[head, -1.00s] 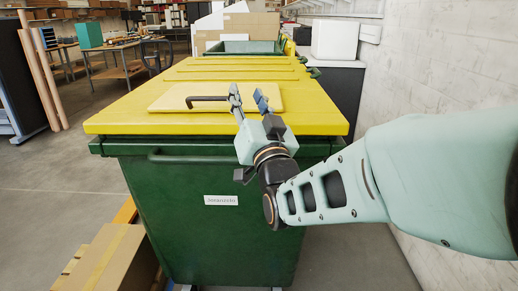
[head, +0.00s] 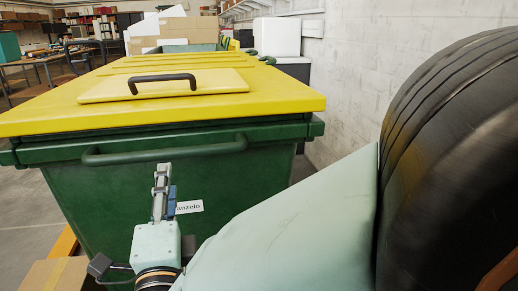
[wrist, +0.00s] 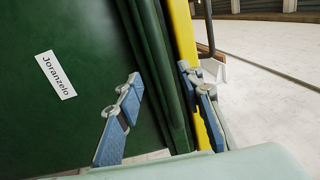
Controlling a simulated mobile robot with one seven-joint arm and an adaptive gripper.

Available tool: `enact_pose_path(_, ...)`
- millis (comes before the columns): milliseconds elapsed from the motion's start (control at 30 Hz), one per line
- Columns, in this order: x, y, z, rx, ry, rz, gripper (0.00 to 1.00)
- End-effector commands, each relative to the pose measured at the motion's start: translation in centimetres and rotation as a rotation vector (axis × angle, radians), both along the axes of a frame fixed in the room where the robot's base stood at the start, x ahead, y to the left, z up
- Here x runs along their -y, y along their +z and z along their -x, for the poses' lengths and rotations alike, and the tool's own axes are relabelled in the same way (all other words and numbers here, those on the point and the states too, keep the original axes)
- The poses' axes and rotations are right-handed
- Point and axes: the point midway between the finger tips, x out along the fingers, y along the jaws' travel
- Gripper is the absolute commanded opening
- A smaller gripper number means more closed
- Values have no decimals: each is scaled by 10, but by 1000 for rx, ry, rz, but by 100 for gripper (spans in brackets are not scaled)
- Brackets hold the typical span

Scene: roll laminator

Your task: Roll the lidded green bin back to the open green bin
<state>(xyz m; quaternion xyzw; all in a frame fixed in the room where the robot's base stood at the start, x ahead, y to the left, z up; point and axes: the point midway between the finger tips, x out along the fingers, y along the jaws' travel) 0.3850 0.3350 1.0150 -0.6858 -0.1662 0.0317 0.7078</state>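The lidded green bin (head: 110,190) has a yellow lid (head: 50,117) with a black grip (head: 163,80), and fills the left and middle of the head view. A dark green handle bar (head: 165,152) runs along its near side. In the wrist view its green wall (wrist: 60,120) and a white "Joranzelo" label (wrist: 56,75) show. My gripper (head: 163,180) is in front of the near wall, below the handle bar, by the label. In the wrist view my gripper (wrist: 160,105) has its fingers apart; I cannot tell if they touch the bin. The open green bin (head: 188,47) is behind the lidded one.
A cardboard box (head: 55,274) lies at the lower left beside the bin. A white wall (head: 350,90) runs along the right. Boxes (head: 200,27) stand behind the open bin. A workbench (head: 40,62) is at the far left, with floor between.

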Motion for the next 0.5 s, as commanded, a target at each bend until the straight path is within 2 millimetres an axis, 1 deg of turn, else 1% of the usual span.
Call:
enact_pose_path(33,-1,2,-9,1,-6,0,35)
enact_pose_path(300,-15,13,-57,1,-4,1,35)
enact_pose_path(500,-22,18,-84,0,-3,1,35)
